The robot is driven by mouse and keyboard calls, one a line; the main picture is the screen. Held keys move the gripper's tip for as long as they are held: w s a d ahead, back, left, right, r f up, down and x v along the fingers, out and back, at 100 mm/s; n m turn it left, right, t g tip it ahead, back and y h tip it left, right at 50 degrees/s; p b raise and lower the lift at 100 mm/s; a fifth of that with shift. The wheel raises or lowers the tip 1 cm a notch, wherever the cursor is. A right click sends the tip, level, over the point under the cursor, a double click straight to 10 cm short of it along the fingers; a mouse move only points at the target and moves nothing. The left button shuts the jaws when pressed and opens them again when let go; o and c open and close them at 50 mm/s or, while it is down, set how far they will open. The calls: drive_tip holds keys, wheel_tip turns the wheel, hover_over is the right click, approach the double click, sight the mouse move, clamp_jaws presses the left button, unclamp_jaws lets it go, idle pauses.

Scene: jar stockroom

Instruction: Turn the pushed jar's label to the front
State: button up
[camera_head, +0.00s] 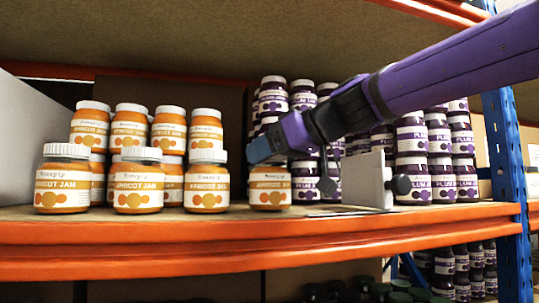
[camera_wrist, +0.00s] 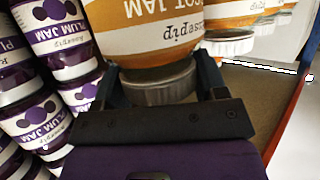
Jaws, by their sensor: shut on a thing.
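The jar in my gripper is an apricot jam jar (camera_head: 270,190) with an orange and white label. It stands upright near the shelf's front edge, at the right end of the front apricot jars. Its label's text band and orange dots face the head camera. My gripper (camera_head: 268,158) comes from the upper right and is shut on the jar's lid, hiding it in the head view. In the wrist view the grey lid (camera_wrist: 160,85) sits between my two fingers. The label (camera_wrist: 150,30) shows upside down there, cut off by the frame.
An apricot jar (camera_head: 206,188) stands close to the left, with more stacked behind. Stacked plum jam jars (camera_head: 412,180) stand to the right and behind. A pale upright divider (camera_head: 366,180) stands right of the held jar. A blue post (camera_head: 508,170) bounds the orange-edged shelf (camera_head: 250,232).

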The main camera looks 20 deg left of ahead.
drive_tip(key=shift+r+n+g, duration=0.1)
drive_tip(key=shift+n+g, duration=0.2)
drive_tip(key=shift+g, duration=0.1)
drive_tip(key=shift+f, duration=0.35)
idle(0.4)
drive_tip(key=o, duration=1.6)
drive_tip(key=shift+c, duration=0.2)
drive_tip(key=v, duration=1)
drive_tip(key=shift+s+d, duration=0.15)
drive_tip(key=shift+d, duration=0.25)
